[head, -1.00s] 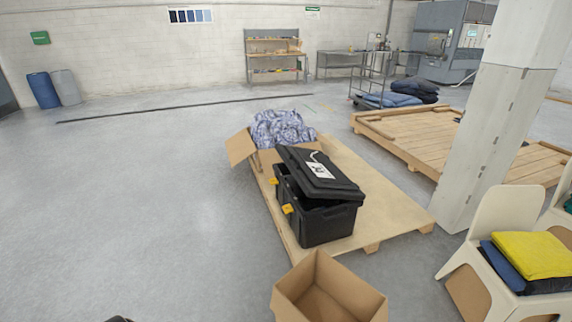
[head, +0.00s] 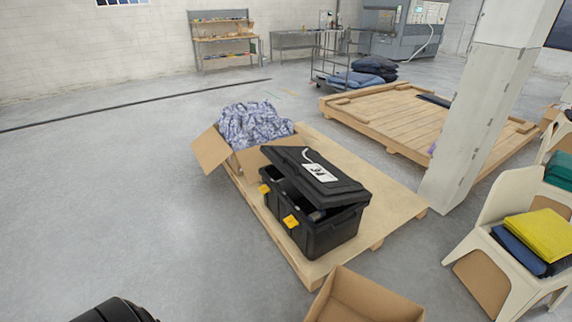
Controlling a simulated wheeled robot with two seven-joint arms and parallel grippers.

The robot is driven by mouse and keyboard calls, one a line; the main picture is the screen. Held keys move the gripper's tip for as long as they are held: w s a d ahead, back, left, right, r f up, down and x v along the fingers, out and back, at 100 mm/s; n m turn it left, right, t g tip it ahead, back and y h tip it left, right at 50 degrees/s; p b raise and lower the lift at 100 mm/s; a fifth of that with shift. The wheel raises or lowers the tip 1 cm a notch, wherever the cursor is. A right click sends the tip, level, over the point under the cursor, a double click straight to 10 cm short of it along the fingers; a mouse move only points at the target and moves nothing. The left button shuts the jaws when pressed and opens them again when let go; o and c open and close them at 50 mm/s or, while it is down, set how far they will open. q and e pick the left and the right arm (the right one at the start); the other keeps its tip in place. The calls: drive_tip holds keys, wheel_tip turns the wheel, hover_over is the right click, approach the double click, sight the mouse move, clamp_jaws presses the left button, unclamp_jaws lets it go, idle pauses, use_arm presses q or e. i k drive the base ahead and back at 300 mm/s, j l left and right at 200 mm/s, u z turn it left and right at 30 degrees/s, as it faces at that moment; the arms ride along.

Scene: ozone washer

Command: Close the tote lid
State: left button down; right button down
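The black tote (head: 325,236) stands on a low wooden pallet in the middle of the head view. Its black lid (head: 314,178) is partly open and tilted, with a dark gap between the lid and the tote's near-left side. A white label with dark marks lies on the lid. Two yellow latches (head: 291,222) hang on the left-facing side. A dark rounded part of my own body shows at the bottom left, apart from the tote. Neither gripper shows.
The pallet (head: 391,194) has bare board right of the tote. An open cardboard box (head: 214,153) with patterned cloth stands behind the tote, and an empty box (head: 366,297) stands in front. A pillar (head: 468,130) and chairs (head: 506,232) are at right. Floor at left is clear.

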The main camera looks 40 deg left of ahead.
sight(324, 184)
drive_tip(key=j+z, duration=0.45)
drive_tip(key=j, duration=1.85)
drive_tip(key=i+j+z, duration=0.1)
drive_tip(key=j, duration=0.25)
drive_tip(key=i+j, duration=0.25)
drive_tip(key=i+j+z, duration=0.15)
drive_tip(key=j, duration=0.25)
drive_tip(key=i+j+z, duration=0.1)
drive_tip(key=j, duration=0.3)
drive_tip(key=i, duration=0.25)
